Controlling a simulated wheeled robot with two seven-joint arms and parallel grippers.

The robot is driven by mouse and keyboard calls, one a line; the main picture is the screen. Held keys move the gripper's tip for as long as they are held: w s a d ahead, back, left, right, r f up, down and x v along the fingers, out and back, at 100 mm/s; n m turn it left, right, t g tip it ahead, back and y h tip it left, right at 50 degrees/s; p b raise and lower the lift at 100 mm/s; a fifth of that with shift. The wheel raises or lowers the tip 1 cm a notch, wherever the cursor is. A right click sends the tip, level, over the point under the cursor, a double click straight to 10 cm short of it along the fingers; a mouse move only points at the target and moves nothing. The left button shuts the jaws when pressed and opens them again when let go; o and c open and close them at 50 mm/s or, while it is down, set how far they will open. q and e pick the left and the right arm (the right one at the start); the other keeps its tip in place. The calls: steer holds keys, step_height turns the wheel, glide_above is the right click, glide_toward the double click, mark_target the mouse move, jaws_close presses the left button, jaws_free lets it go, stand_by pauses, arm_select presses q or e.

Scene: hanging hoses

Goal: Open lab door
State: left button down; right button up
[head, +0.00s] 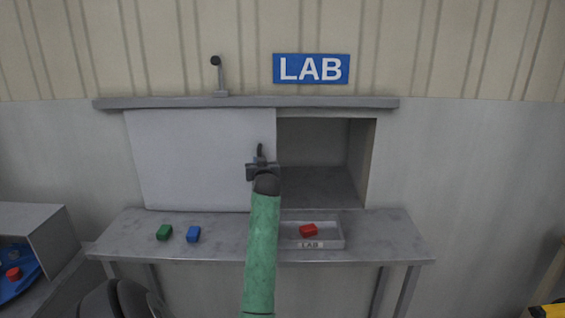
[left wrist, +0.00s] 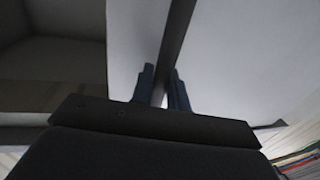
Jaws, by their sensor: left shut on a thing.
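The lab door (head: 195,160) is a pale sliding panel under a grey rail. It covers the left part of the wall opening, and the right part stands open onto an empty dark recess (head: 312,152). The blue LAB sign (head: 311,69) hangs above. My left gripper (head: 261,166), on the green arm, is at the door's right edge, shut on the dark door handle (head: 260,149). In the left wrist view, the fingers (left wrist: 162,88) close around the handle bar (left wrist: 176,40), with the recess at the left.
A grey table (head: 385,235) stands below. A grey box (head: 45,230) stands at the far left. A lever (head: 219,75) rises above the rail.

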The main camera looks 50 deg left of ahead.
mark_target(247, 157)
arm_select(q)
steer(key=shift+s+a, duration=1.4)
steer(key=shift+s, duration=0.25)
arm_select(e)
steer(key=shift+s+d+f, duration=0.1)
steer(key=shift+s+f, duration=0.1)
steer(key=shift+f, duration=0.35)
arm_select(q)
steer(key=c, duration=1.4)
jaws_free()
steer(key=shift+c, duration=0.2)
arm_select(e)
steer(key=shift+w+r, duration=0.15)
